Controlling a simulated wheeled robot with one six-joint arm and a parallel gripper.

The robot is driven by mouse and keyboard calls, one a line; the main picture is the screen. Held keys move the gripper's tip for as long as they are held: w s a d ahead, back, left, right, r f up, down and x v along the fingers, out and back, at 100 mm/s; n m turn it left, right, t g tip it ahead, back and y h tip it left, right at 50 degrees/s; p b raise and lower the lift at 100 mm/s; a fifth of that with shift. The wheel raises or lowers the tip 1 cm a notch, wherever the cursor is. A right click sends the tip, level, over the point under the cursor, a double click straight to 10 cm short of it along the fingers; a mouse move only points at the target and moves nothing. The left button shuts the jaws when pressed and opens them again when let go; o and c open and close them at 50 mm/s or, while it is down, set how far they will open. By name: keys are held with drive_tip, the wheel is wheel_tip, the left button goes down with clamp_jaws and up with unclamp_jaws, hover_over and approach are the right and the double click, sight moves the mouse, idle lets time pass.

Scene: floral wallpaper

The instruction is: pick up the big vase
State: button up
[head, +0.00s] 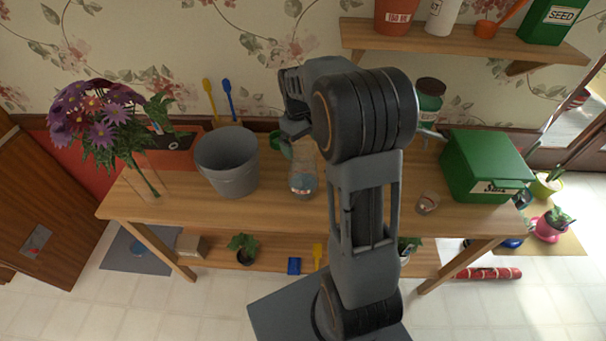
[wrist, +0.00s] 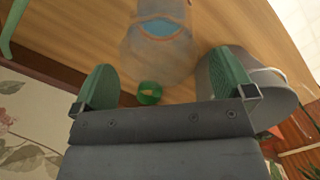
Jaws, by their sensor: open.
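A clear glass vase (head: 303,182) with some blue at its base stands on the wooden table, right of the grey bucket. It also shows in the wrist view (wrist: 160,45), beyond my fingers. A tall glass vase (head: 147,178) with purple flowers stands at the table's left end. Which of them is the big one I cannot tell for sure. My gripper (wrist: 168,78) is open, its green fingers apart and nothing held. In the head view my gripper (head: 284,146) is beside the upper part of the clear vase, and my arm hides part of that area.
The grey bucket (head: 228,165) is close on the left of my gripper. A small glass jar (head: 428,203) and a green box (head: 486,166) stand to the right. A shelf (head: 465,45) with pots hangs above.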

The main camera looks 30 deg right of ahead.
sight(303, 151)
drive_tip(key=shift+s+d+f, duration=0.1)
drive_tip(key=shift+f, duration=0.8)
drive_tip(key=shift+s+d+f, duration=0.1)
drive_tip(key=shift+f, duration=0.75)
drive_tip(key=shift+r, duration=0.1)
drive_tip(key=c, duration=1.5)
